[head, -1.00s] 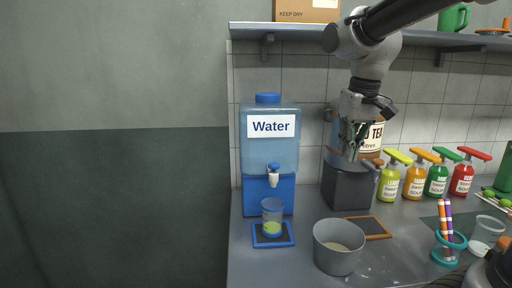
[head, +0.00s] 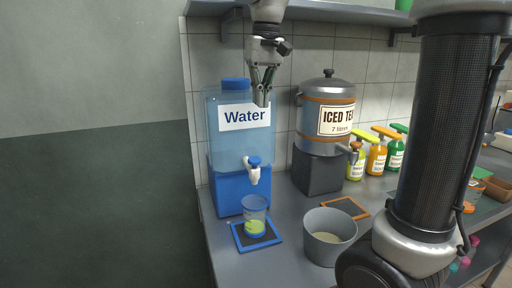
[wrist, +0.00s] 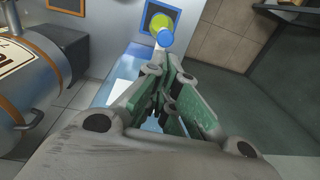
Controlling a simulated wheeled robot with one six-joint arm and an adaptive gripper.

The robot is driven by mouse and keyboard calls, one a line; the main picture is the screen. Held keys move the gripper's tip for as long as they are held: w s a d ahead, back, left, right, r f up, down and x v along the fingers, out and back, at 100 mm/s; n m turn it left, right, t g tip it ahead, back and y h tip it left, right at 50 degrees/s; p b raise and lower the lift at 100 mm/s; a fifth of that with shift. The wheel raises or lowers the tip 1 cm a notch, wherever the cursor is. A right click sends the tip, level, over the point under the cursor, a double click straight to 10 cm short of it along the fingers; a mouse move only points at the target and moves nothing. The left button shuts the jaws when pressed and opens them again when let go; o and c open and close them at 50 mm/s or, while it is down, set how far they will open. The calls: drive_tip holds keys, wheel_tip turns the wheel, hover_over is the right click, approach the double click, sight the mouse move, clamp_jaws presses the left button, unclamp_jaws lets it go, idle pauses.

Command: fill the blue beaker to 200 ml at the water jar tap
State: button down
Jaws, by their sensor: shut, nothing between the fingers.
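The blue beaker (head: 255,217) is clear with a blue rim and holds yellow-green liquid low inside. It stands upright on a blue-framed mat (head: 240,238), below the white tap with a blue handle (head: 254,170). The tap is on the water jar (head: 212,125), a translucent blue tank labelled "Water" on a blue stand. My gripper (head: 262,102) is shut and empty, pointing down, high above the tap and overlapping the jar's right side in the head view. In the wrist view my gripper (wrist: 166,85) points toward the tap handle (wrist: 165,38), with the yellow-green liquid beyond. The beaker's scale is unreadable.
An iced tea dispenser (head: 324,115) stands right of the jar, with an orange-framed mat (head: 345,207) in front. A grey pot (head: 330,238) sits right of the beaker. Syrup bottles (head: 376,155) line the wall. A shelf (head: 330,14) runs overhead.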

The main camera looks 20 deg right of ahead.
drive_tip(key=f, duration=1.4)
drive_tip(key=shift+w+a, duration=0.2)
drive_tip(key=shift+a, duration=0.2)
drive_tip(key=shift+f, duration=0.1)
drive_tip(key=shift+s+f, duration=0.2)
drive_tip(key=shift+f, duration=0.9)
idle(1.0)
idle(2.5)
wheel_tip(320, 180, up, 14)
drive_tip(key=shift+d+r, duration=0.2)
drive_tip(key=shift+d, duration=0.2)
idle(0.5)
